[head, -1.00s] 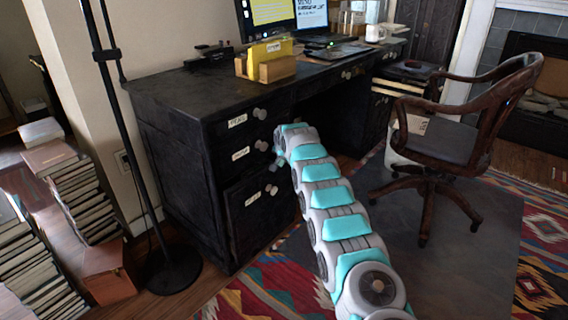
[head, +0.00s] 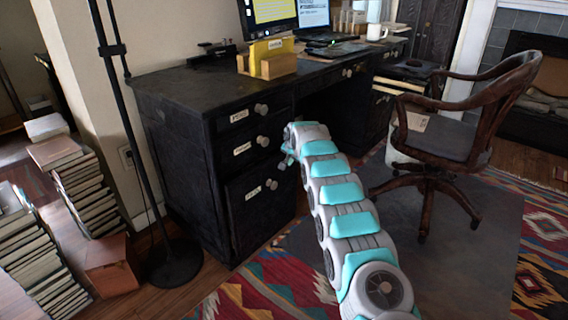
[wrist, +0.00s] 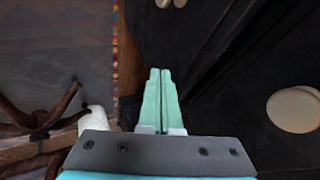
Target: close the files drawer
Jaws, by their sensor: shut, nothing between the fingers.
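The black desk's left pedestal has a stack of labelled drawers with pale round knobs. The label writing is too small to read surely. The bottom drawer (head: 262,215) is deepest and looks nearly flush, perhaps slightly proud; I cannot tell exactly. Its knob (head: 271,184) shows clearly. The middle drawer (head: 243,160) and top drawer (head: 240,126) look shut. My gripper (head: 287,161) is just right of the knobs, in front of the pedestal. In the wrist view my gripper (wrist: 160,72) is shut and empty, beside a dark front with a pale knob (wrist: 295,110). Contact is unclear.
A wooden swivel chair (head: 455,150) stands right of my arm. A black lamp pole (head: 132,140) and book stacks (head: 85,190) are at the left. A patterned rug (head: 250,290) and grey mat (head: 440,265) cover the floor ahead.

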